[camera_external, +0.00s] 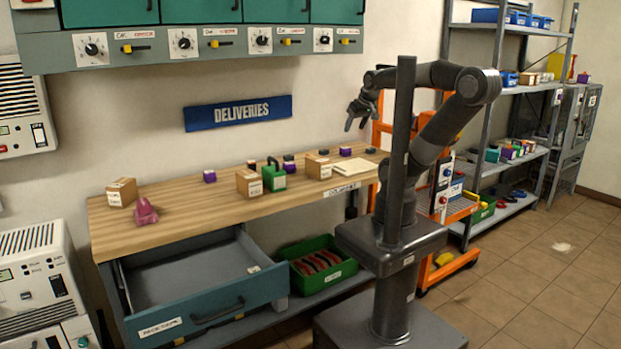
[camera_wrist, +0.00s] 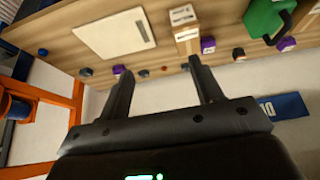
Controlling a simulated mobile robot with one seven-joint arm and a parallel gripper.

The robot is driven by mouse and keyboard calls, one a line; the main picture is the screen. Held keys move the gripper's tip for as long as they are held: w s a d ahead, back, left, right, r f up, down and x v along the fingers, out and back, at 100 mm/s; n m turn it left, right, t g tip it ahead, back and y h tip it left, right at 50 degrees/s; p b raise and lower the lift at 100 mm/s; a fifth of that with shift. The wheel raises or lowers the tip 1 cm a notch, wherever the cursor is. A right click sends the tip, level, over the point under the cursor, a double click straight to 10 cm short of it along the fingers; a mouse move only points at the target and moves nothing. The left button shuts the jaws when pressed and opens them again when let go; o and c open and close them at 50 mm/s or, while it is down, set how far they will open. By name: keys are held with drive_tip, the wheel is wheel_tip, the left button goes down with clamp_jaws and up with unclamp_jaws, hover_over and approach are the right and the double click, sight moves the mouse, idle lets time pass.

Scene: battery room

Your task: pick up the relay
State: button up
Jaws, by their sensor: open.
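Several small blocks lie on the wooden workbench (camera_external: 190,205); none is plainly marked as the relay, and I cannot tell which it is. They include purple blocks (camera_external: 209,176), one by the back edge (camera_external: 345,151), and dark ones (camera_external: 370,150). In the wrist view a purple block (camera_wrist: 118,69) is by the left fingertip, another purple block (camera_wrist: 207,44) is beyond the right one, and a dark block (camera_wrist: 86,72) is farther left. My gripper (camera_external: 362,112) is open and empty, raised above the bench's right end; its fingers (camera_wrist: 157,70) point toward the bench.
Cardboard boxes (camera_external: 249,183), a green container (camera_external: 274,178) and a pale flat panel (camera_external: 356,167) share the bench. A pink lump (camera_external: 145,212) lies at left. The drawer (camera_external: 200,285) below is open. An orange rack (camera_external: 455,215) stands right. Green cabinets (camera_external: 215,12) hang above.

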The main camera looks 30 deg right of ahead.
drive_tip(key=w+a+r+n, duration=0.2)
drive_tip(key=w+a+n, duration=0.1)
drive_tip(key=w+n, duration=0.6)
drive_tip(key=n+g, duration=0.1)
drive_tip(key=n, duration=2.4)
hover_over(251, 161)
drive_tip(key=s, duration=0.2)
wheel_tip(251, 161, down, 15)
drive_tip(key=shift+h, duration=0.3)
drive_tip(key=x, duration=0.5)
drive_tip(key=shift+s+a+f, duration=0.1)
drive_tip(key=shift+s, duration=0.15)
drive_tip(key=x, duration=0.5)
drive_tip(key=shift+s+f, duration=0.15)
drive_tip(key=shift+s, duration=0.1)
drive_tip(key=shift+c, duration=0.3)
drive_tip(key=c, duration=1)
